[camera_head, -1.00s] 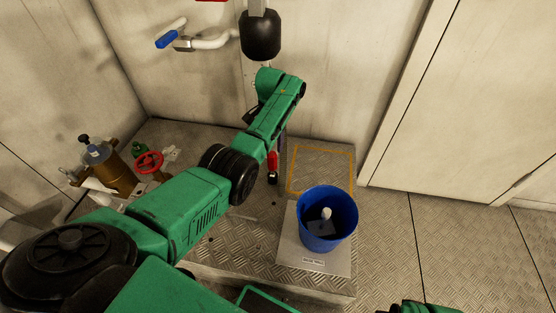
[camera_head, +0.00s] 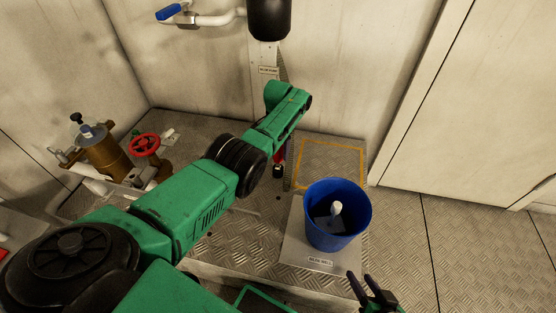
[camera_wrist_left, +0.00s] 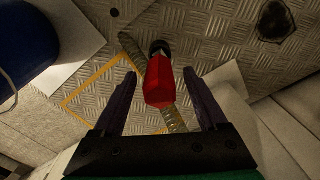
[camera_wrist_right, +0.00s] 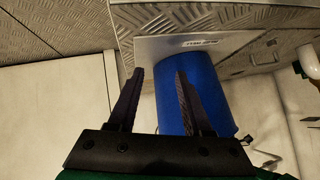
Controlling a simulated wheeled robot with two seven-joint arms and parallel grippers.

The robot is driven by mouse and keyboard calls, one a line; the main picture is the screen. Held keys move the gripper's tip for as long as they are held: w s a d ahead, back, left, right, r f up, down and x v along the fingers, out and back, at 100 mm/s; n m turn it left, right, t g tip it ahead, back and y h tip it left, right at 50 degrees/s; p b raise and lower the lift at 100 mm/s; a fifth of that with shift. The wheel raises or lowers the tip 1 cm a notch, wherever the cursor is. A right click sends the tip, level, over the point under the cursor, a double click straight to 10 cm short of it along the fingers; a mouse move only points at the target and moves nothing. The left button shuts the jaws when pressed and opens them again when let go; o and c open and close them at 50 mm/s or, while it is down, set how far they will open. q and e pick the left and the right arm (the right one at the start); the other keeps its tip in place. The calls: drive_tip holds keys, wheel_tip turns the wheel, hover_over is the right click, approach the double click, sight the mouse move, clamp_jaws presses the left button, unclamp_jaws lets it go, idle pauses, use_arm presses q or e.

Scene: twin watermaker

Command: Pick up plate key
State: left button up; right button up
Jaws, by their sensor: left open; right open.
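A red object (camera_wrist_left: 160,82) with a black end shows in the left wrist view, between the spread fingers of my left gripper (camera_wrist_left: 160,74). I cannot tell for sure that it is the plate key. In the head view a bit of red shows beside my left arm, which hides most of that area. My left gripper is open, and I see no firm contact with the red object. My right gripper (camera_head: 359,277) is open and empty at the lower right, in front of the blue bucket (camera_head: 320,238). It also shows in the right wrist view (camera_wrist_right: 160,72).
The bucket stands on a pale plate (camera_head: 293,250) and holds a white-topped item (camera_head: 336,208). A yellow-outlined square (camera_head: 364,165) lies behind it. A brown cylinder (camera_head: 103,155) and a red handwheel (camera_head: 145,145) are at left. A black vessel (camera_head: 269,18) hangs above. Floor at right is clear.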

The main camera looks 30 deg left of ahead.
use_arm(q)
drive_tip(key=shift+f, duration=0.1)
use_arm(e)
drive_tip(key=shift+a, duration=0.2)
use_arm(q)
clamp_jaws()
use_arm(e)
drive_tip(key=shift+w+d+r, duration=0.1)
